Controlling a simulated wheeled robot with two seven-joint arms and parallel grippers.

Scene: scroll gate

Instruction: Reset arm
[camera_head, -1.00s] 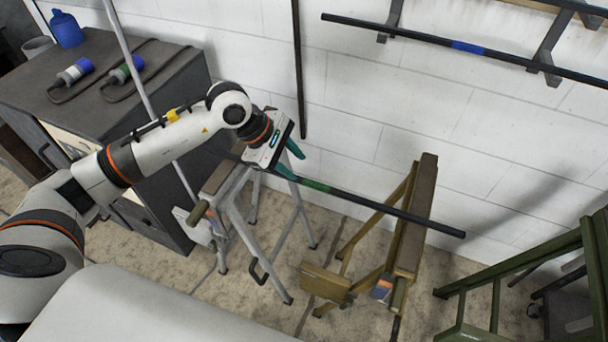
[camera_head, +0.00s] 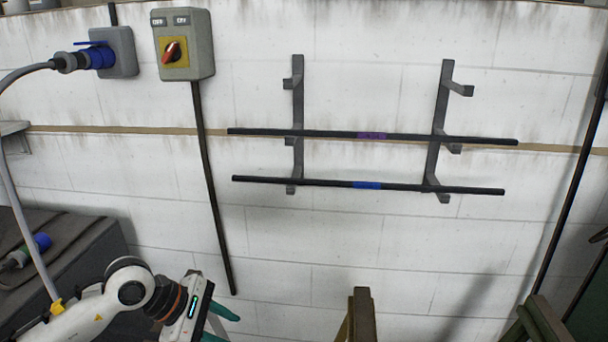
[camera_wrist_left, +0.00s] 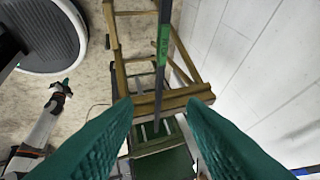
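My left gripper (camera_head: 226,327) is at the bottom left of the head view, cut off by the lower edge. In the left wrist view its two teal fingers (camera_wrist_left: 160,112) are spread wide with nothing held between them. A dark rod with a green band (camera_wrist_left: 163,45) lies beyond the fingers, resting across a wooden trestle (camera_wrist_left: 172,103). The rod is out of the head view. My right arm shows at the left of the left wrist view, with its small gripper (camera_wrist_left: 64,86) too small to read.
A wall rack (camera_head: 296,110) holds a rod with a purple band (camera_head: 372,135) above one with a blue band (camera_head: 367,185). A switch box (camera_head: 183,45) and a blue plug socket (camera_head: 115,52) are at upper left. A trestle top (camera_head: 362,310) shows at bottom centre.

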